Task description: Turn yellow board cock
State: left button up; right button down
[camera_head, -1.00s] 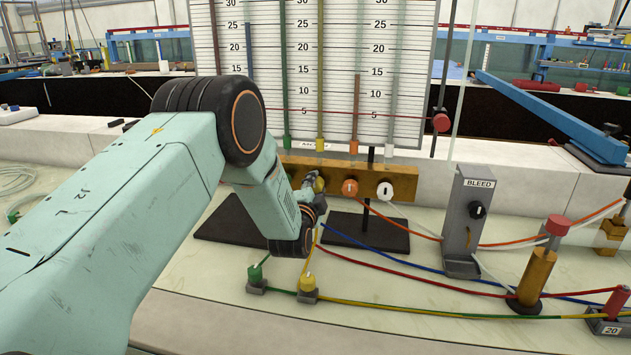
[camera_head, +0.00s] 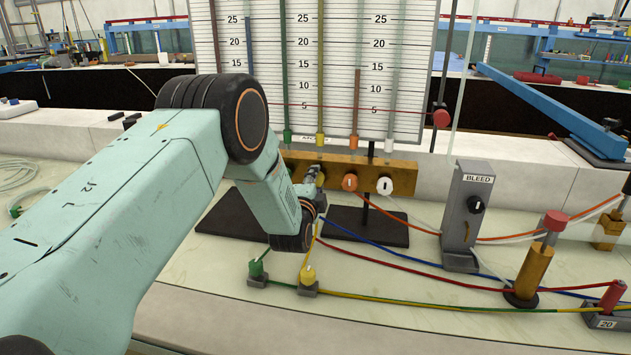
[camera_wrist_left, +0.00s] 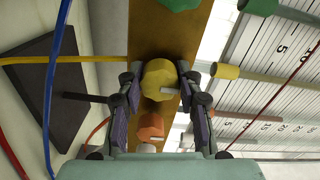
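The yellow board cock (camera_wrist_left: 159,80) is a faceted knob on the brass bar (camera_wrist_left: 172,36) below the gauge board, with a small pale pointer on its face. In the head view it is mostly hidden by my left gripper (camera_head: 315,174). In the left wrist view the fingers of my left gripper (camera_wrist_left: 161,84) stand on either side of the cock, with a narrow gap visible at each side. The orange cock (camera_wrist_left: 150,127) is beside it, nearer the palm, and a green cock (camera_wrist_left: 180,3) is on the other side. My right gripper is not in view.
On the brass bar the orange cock (camera_head: 350,183) and white cock (camera_head: 384,186) are close to the right. A green knob (camera_head: 256,268) and another yellow knob (camera_head: 308,274) stand on the bench in front. The BLEED post (camera_head: 462,215) and coloured tubes lie to the right.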

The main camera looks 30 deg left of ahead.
pick_arm(q)
jog(key=o, duration=0.4)
jog(key=shift+a, duration=0.1)
jog(key=shift+o, duration=0.2)
jog(key=v, duration=1.2)
jog(key=shift+s, duration=0.1)
